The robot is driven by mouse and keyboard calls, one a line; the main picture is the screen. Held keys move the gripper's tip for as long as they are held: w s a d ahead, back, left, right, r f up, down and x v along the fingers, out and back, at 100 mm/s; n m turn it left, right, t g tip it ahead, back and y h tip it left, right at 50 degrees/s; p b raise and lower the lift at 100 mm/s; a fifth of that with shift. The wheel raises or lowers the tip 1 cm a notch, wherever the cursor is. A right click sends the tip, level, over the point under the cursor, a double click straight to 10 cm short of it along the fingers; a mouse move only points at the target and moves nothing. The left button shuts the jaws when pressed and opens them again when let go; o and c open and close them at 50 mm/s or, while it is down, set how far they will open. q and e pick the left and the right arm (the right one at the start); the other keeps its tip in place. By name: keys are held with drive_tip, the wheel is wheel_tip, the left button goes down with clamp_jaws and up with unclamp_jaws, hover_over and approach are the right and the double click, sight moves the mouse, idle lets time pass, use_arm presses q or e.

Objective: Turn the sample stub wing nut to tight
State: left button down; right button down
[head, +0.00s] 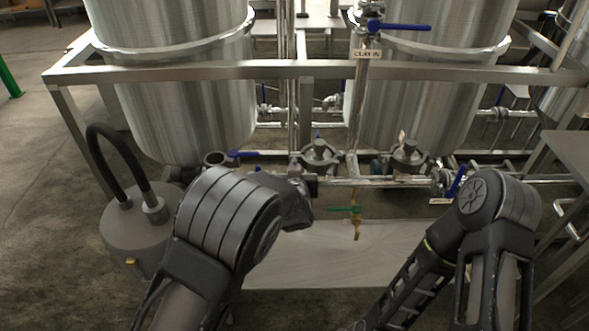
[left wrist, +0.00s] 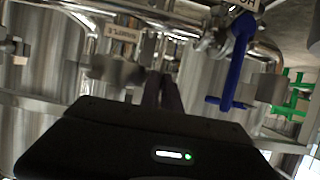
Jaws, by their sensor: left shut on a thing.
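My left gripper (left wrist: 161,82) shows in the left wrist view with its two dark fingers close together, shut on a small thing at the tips. This appears to be the sample stub wing nut, mostly hidden by the fingers. A blurred grey metal fitting (left wrist: 110,69) lies just left of the fingertips. A small label (left wrist: 124,33), upside down and hard to read, is above it. In the head view my left arm reaches to the pipework at the tank base, and the hand hides the nut there. My right gripper cannot be seen; only its arm shows at lower right.
A blue valve handle (left wrist: 236,62) is close right of the fingers. A green-handled valve (head: 345,209) hangs below the pipe. Steel tanks (head: 190,95) stand behind a frame rail (head: 270,70). A round metal vessel with a black hose (head: 136,225) is at left.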

use_arm(q)
drive_tip(key=c, duration=1.6)
unclamp_jaws()
